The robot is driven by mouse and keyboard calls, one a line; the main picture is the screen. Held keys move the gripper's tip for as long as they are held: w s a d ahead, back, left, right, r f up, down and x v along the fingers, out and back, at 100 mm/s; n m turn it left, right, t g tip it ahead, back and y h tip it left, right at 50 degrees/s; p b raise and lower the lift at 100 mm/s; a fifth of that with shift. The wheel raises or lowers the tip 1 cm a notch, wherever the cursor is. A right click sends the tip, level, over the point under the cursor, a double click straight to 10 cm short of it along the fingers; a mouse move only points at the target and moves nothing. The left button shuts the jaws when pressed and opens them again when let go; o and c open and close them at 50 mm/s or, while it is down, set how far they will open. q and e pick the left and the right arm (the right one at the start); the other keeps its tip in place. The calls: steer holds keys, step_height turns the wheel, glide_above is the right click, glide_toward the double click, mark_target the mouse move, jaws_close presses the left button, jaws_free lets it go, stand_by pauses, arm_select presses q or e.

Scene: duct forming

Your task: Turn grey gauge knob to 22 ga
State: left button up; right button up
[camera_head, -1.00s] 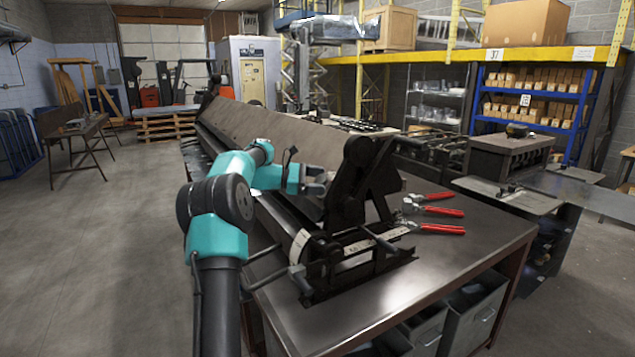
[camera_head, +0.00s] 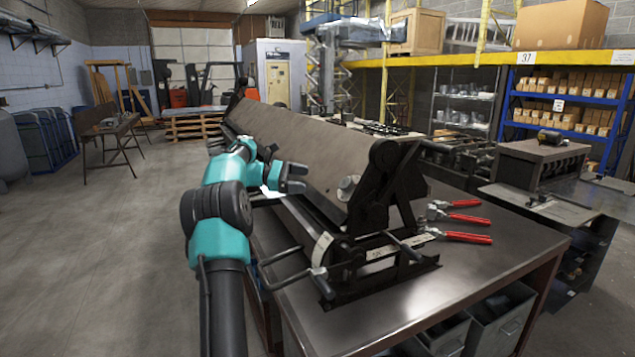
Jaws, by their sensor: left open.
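A round grey knob (camera_head: 347,187) sits on the near end of the long dark folding machine (camera_head: 300,135), low on its sloped face. I cannot read a gauge setting at it. A pale strip with marks (camera_head: 381,252) lies on the machine's near end, too small to read. My left gripper (camera_head: 304,179) is open and empty, to the left of the knob and apart from it in the picture, with its fingers pointing right. My right gripper is not in view.
Red-handled pliers (camera_head: 465,219) lie on the metal bench (camera_head: 480,265) to the right of the machine. Black bar handles (camera_head: 290,275) stick out at the machine's near left. The bench's front right is clear.

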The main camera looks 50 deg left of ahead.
arm_select(q)
steer(key=shift+v, duration=2.2)
